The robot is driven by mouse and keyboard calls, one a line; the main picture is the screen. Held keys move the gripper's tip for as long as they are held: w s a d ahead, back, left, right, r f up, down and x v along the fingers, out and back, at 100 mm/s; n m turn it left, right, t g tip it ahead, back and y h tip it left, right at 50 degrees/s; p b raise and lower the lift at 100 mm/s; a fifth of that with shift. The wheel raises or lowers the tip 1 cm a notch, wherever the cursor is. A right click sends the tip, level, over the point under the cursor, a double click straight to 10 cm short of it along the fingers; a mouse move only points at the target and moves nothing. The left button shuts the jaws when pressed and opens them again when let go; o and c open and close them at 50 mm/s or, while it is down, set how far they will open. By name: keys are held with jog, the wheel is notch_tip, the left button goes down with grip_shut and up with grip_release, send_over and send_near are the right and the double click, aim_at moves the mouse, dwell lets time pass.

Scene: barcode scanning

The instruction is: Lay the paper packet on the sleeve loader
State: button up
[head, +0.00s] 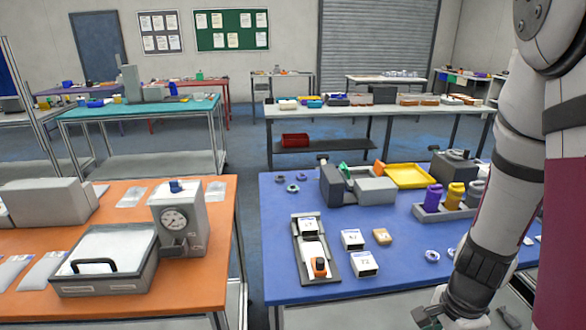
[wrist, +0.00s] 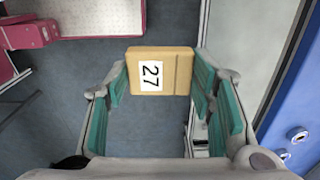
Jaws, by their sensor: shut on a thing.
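A tan block-like packet (wrist: 178,72) with a white label reading 27 is held between the green-padded fingers of my gripper (wrist: 158,84) in the wrist view, above the floor beside the tables. In the head view my gripper (head: 437,318) is at the bottom edge, right of centre, partly cut off, in front of the blue table (head: 285,270); the packet cannot be made out there. The sleeve loader is not clearly identifiable. A dark grey fixture (head: 334,264) with white blocks and an orange knob lies on the blue table; a grey boxy machine (head: 334,186) stands behind it.
A yellow tray (head: 408,176) and a holder with coloured bottles (head: 434,212) stand further back. The orange table (head: 190,293) at left carries a dial scale (head: 178,219). Floor shows between the tables.

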jog(key=shift+s, duration=0.2)
jog(key=w+a+n, duration=0.4)
jog(key=w+n, duration=0.2)
jog(key=w, duration=0.1)
jog(key=w+a+n, duration=0.3)
jog(key=w+n, duration=0.2)
jog(key=w, duration=0.3)
jog(key=w+a+n, duration=0.4)
jog(key=w+n, duration=0.2)
jog(key=w, duration=0.2)
jog(key=shift+w+a+f+n, duration=0.1)
jog(key=shift+a+n, duration=0.2)
jog(key=shift+w+a, duration=0.25)
